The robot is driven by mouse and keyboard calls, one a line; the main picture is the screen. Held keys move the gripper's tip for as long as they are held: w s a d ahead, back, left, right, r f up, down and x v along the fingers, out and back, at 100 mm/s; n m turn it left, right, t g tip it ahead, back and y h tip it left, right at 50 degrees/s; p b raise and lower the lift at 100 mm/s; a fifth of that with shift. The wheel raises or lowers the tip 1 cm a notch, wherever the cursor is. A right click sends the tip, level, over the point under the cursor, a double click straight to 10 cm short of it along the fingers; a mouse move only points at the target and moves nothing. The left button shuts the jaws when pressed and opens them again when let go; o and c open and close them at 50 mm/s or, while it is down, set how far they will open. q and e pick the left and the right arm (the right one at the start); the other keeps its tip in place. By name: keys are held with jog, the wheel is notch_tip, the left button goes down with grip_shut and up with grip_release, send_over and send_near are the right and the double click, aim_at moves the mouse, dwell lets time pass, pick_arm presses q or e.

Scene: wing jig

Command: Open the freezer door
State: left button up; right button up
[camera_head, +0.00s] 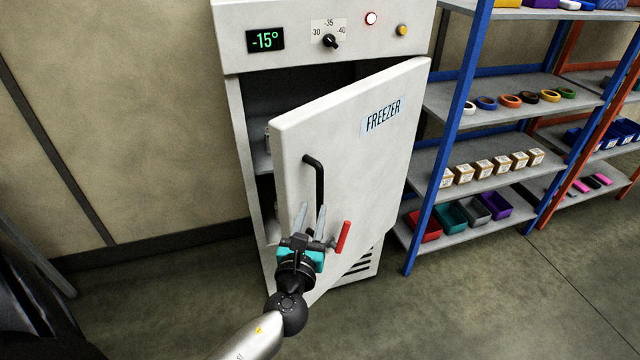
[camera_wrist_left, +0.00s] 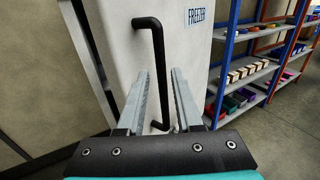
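The white freezer door (camera_head: 350,140) stands part-way open, swung out on its right side, with a dark gap at its left. It carries a black bar handle (camera_head: 319,180), which also shows in the left wrist view (camera_wrist_left: 160,60). My left gripper (camera_head: 310,208) is at the lower part of the handle. In the left wrist view its two fingers (camera_wrist_left: 160,76) are apart, with the handle between them in the picture and space on both sides. I cannot tell how deep the handle sits between them. My right gripper is not in view.
A red lever (camera_head: 343,238) sits on the door right of my left gripper. The freezer's top panel (camera_head: 290,55) shows -15° and a dial. A blue-posted shelf rack (camera_head: 462,115) with bins and boxes stands close on the right. The floor (camera_head: 440,315) in front is clear.

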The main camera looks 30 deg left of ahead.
aim_at(319, 190)
pick_arm(q)
jog(key=x, duration=0.9)
grip_shut()
dwell(1.4)
